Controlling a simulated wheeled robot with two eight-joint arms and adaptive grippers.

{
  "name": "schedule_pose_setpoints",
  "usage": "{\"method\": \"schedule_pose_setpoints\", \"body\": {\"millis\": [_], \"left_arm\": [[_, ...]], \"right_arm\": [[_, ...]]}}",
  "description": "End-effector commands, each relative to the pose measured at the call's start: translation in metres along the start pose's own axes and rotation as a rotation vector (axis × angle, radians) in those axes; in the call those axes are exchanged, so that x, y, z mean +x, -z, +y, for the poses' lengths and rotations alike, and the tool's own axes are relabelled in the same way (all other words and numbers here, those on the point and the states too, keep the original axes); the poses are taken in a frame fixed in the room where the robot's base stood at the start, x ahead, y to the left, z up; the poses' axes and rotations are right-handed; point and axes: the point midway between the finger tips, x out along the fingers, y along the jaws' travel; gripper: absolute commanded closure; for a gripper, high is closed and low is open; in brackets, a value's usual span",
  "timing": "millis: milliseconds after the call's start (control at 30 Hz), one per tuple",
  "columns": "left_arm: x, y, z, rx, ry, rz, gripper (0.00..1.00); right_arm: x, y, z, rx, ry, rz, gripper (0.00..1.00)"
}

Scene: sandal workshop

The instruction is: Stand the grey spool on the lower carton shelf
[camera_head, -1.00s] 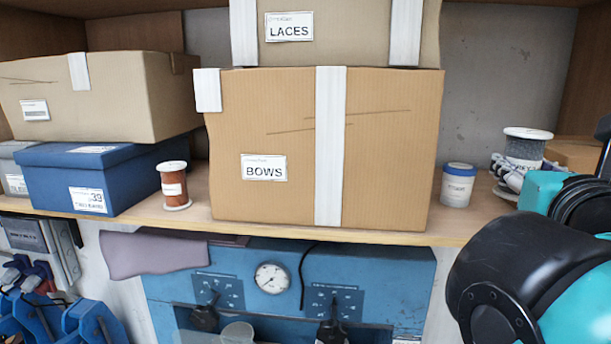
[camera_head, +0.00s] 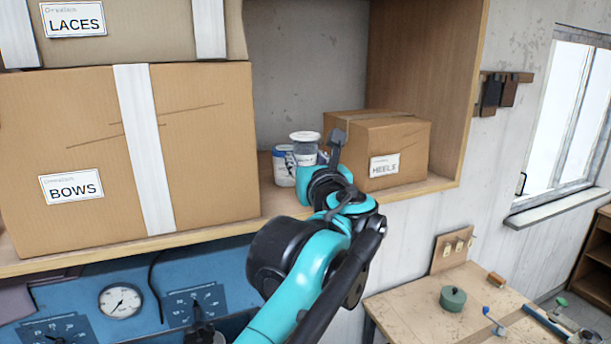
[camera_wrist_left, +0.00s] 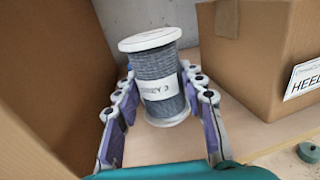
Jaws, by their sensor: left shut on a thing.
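The grey spool (camera_head: 306,150), dark grey thread between white flanges with a printed label, is at the wooden shelf (camera_head: 442,184), between the BOWS carton and the HEELS carton. In the left wrist view the spool (camera_wrist_left: 158,68) stands roughly upright, slightly tilted in the picture, between my left gripper's fingers (camera_wrist_left: 158,82), which are shut on it. In the head view the left gripper (camera_head: 318,160) is partly hidden by its own arm. I cannot tell whether the spool's lower flange touches the shelf. My right gripper is not in view.
The large BOWS carton (camera_head: 195,150) stands left and the smaller HEELS carton (camera_head: 385,145) right of the spool. Blue equipment (camera_head: 85,290) is under the shelf. A workbench (camera_head: 410,305) stands lower right.

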Motion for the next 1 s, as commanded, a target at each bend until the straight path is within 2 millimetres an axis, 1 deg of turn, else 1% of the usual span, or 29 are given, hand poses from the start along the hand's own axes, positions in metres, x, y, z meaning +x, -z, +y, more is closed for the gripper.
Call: {"method": "schedule_pose_setpoints", "body": {"millis": [67,200,333,700,733,767,800,1000], "left_arm": [[0.002,0.005,0.000,0.000,0.000,0.000,0.91],[0.002,0.025,0.000,0.000,0.000,0.000,0.91],[0.002,0.039,0.000,0.000,0.000,0.000,0.91],[0.002,0.044,0.000,0.000,0.000,0.000,0.91],[0.002,0.045,0.000,0.000,0.000,0.000,0.58],[0.002,0.044,0.000,0.000,0.000,0.000,0.50],[0.002,0.044,0.000,0.000,0.000,0.000,0.40],[0.002,0.044,0.000,0.000,0.000,0.000,0.40]], "right_arm": [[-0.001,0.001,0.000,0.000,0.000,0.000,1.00],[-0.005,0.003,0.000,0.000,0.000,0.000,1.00],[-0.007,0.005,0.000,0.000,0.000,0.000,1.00],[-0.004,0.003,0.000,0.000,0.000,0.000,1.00],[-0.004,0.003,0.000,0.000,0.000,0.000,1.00],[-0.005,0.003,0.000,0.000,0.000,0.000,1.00],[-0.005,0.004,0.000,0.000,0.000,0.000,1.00],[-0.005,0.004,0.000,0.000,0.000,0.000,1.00]]}}
